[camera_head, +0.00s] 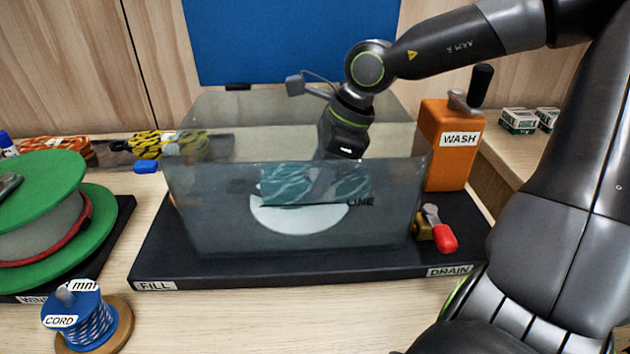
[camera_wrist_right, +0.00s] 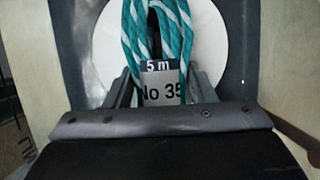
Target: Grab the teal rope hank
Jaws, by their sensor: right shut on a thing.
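The teal rope hank (camera_head: 285,184), teal with white flecks, is inside the clear tank (camera_head: 210,225), above a white disc (camera_head: 300,218) on the tank floor. My right gripper (camera_head: 330,182) reaches down into the tank from above, its fingers seen dimly through the wall. In the right wrist view the hank (camera_wrist_right: 158,30) lies between the fingers of the right gripper (camera_wrist_right: 160,90), which is shut on it. A grey tag reading "5 m" and "No 35" (camera_wrist_right: 163,80) is around the hank. Whether the hank touches the disc is unclear. My left gripper is not in view.
The tank stands on a black tray (camera_head: 300,270) with a red-handled drain tap (camera_head: 440,235). A green reel (camera_head: 40,220), a blue cord spool (camera_head: 85,320) and yellow-black rope (camera_head: 155,144) are to the left.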

